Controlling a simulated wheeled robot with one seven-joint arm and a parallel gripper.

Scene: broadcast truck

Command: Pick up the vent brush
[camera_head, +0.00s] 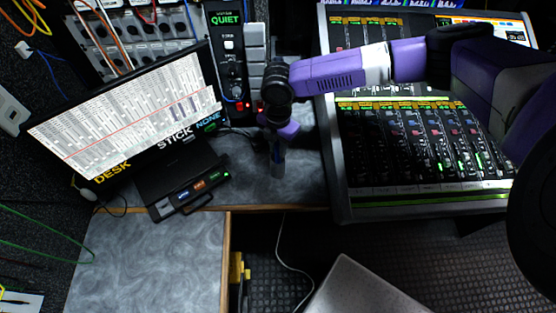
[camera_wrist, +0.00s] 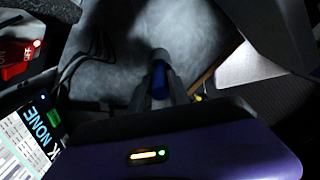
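A small blue thing with a dark end (camera_wrist: 160,78), which I take to be the vent brush, shows between my fingers in the wrist view. Most of it is hidden by the gripper, and the light is dim. My gripper (camera_head: 277,165) points down over the grey marbled desk (camera_head: 305,180), between the black box and the mixing console. In the wrist view my fingers (camera_wrist: 160,88) lie close on both sides of the blue part. I cannot tell whether they press on it or leave a gap.
A tilted monitor (camera_head: 125,115) and a black box with lit labels (camera_head: 190,190) stand to the left. The mixing console (camera_head: 425,150) is close on the right. The desk's wooden front edge (camera_head: 275,209) is just below. A lower grey surface (camera_head: 150,260) is bare.

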